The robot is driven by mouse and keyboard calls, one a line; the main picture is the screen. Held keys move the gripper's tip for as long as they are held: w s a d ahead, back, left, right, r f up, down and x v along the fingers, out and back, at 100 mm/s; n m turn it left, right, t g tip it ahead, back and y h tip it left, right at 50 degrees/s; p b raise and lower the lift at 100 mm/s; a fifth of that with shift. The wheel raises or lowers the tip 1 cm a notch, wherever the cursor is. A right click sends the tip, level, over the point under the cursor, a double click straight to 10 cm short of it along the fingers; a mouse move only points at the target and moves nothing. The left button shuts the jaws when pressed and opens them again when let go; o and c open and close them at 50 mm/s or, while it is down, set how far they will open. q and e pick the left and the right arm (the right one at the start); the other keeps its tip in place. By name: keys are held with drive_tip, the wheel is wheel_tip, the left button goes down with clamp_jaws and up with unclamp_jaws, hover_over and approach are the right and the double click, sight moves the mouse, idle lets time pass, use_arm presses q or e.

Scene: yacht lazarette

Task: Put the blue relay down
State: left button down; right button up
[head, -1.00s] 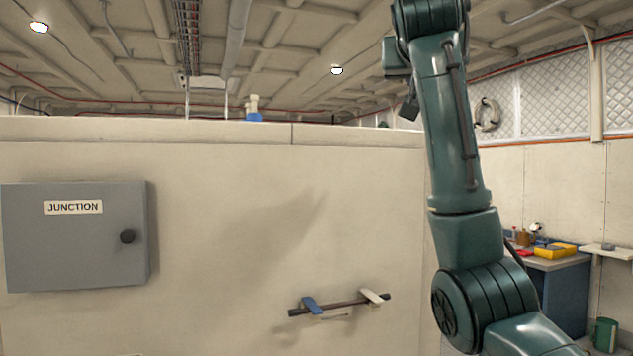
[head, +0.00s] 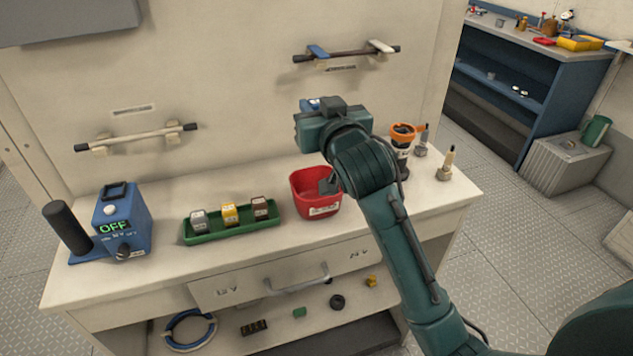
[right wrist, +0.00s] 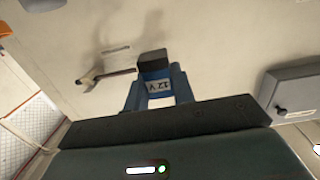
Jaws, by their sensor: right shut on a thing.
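My right gripper (right wrist: 158,92) is shut on the blue relay (right wrist: 160,88), which has a dark end and a white "12 V" label in the right wrist view. In the head view, a small blue and white piece (head: 313,104), which looks like the relay, shows beyond my right wrist, in front of the back panel. My wrist and forearm hide most of the gripper and relay there. The relay is held up, clear of the bench top (head: 255,270). My left gripper is not in view.
A green tray (head: 190,239) holds grey, yellow and brown relays. Left of it stands a blue device (head: 125,222) reading "OFF". A red bin (head: 318,207) is beside my right forearm. An orange-topped item (head: 402,140) and small bottles stand at right. Bars (head: 345,54) are on the panel.

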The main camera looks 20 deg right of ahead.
hover_over(316, 173)
drive_tip(key=s+a, duration=0.1)
drive_tip(key=s, duration=0.4)
wheel_tip(316, 173, down, 8)
drive_tip(key=shift+w+a+f+b, duration=0.15)
drive_tip(key=shift+f+b, duration=0.15)
drive_tip(key=shift+f, duration=0.65)
drive_tip(key=shift+w+f+b, duration=0.1)
drive_tip(key=shift+f+b, duration=0.15)
drive_tip(key=shift+f, duration=0.7)
drive_tip(key=shift+f+b, duration=0.35)
drive_tip(key=shift+f, duration=0.25)
drive_tip(key=o, duration=1)
